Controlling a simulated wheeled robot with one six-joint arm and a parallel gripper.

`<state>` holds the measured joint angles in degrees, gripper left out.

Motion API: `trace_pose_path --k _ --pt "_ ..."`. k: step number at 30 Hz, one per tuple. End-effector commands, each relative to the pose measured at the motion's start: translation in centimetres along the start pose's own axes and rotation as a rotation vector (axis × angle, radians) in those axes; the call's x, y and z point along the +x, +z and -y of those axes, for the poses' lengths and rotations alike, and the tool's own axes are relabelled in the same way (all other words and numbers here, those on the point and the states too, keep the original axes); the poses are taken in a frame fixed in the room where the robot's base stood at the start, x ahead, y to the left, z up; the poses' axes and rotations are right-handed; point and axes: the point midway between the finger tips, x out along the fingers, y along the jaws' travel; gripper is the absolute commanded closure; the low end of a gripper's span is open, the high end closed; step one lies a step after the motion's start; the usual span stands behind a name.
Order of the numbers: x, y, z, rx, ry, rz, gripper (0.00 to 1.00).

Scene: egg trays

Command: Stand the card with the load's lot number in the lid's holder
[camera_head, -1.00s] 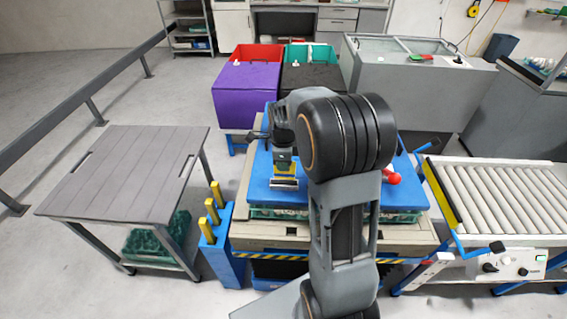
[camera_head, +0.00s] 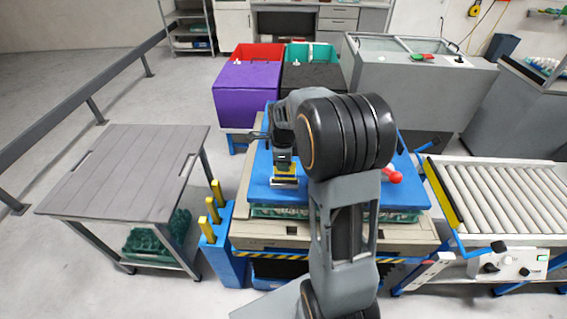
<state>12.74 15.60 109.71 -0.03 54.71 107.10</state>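The blue lid (camera_head: 259,193) lies on top of a load of egg trays (camera_head: 282,212) in the middle of the view. My gripper (camera_head: 284,171) points down over the left front part of the lid. A small pale and yellow piece (camera_head: 284,181) shows right at its tip, low over or on the lid. I cannot tell card from holder there, nor whether the fingers are closed on anything. My own arm hides the middle of the lid.
A red knob (camera_head: 393,175) is at the lid's right. A blue stand with yellow uprights (camera_head: 212,211) is left of the load, beside a grey table (camera_head: 125,172). A roller conveyor (camera_head: 505,203) is on the right. Purple (camera_head: 247,90) and black (camera_head: 312,90) bins stand behind.

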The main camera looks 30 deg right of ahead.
Motion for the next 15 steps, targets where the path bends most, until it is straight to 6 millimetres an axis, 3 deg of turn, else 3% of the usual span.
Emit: trace_pose_path --k 15 --pt "2.0 0.0 0.0 0.000 0.000 0.000 1.00"
